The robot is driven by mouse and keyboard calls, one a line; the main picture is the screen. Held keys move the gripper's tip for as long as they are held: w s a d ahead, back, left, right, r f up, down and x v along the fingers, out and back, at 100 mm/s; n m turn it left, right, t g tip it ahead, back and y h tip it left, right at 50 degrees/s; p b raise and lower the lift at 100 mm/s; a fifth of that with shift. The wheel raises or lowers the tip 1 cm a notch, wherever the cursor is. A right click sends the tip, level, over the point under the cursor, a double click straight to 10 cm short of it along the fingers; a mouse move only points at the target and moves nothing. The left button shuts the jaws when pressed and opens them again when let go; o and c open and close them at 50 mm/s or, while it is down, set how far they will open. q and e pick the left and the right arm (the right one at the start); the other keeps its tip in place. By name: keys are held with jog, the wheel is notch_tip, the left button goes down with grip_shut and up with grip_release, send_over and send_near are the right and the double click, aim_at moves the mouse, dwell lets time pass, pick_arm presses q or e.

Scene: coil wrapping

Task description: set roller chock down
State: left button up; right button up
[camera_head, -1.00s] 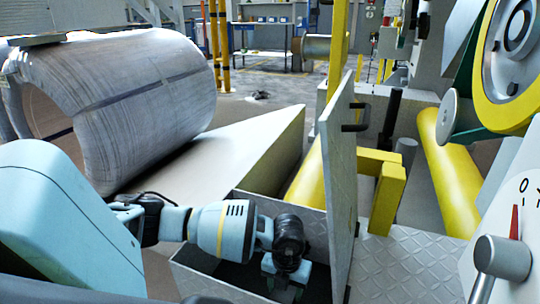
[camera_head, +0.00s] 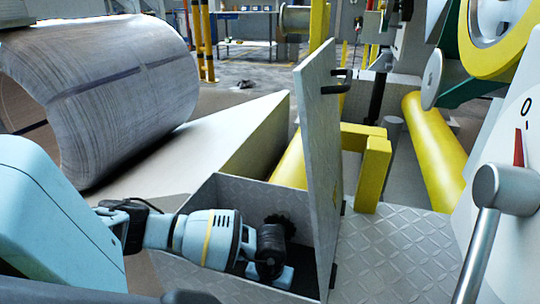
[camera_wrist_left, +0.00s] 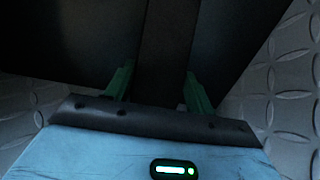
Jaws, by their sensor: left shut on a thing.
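The left gripper's fingers are hidden there by the wrist and the box. In the left wrist view the green fingers of my left gripper (camera_wrist_left: 160,90) are shut on a dark narrow part between them, the roller chock (camera_wrist_left: 165,45). Wide black surfaces fill much of that view behind the fingers. The chock cannot be made out clearly in the head view, and whether it touches the box floor cannot be told. My right gripper is not in view.
The raised metal lid (camera_head: 318,165) with a black handle stands along the box's right side. A large steel coil (camera_head: 110,95) lies at left by a pale sloped block (camera_head: 220,140). Yellow blocks (camera_head: 373,175), a yellow roller (camera_head: 436,150) and a lever (camera_head: 490,215) are to the right.

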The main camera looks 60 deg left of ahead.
pick_arm(q)
jog(key=shift+r, duration=0.1)
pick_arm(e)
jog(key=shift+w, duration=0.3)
pick_arm(q)
jog(key=shift+f, duration=0.2)
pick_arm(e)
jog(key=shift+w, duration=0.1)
pick_arm(q)
jog(key=o, duration=1.2)
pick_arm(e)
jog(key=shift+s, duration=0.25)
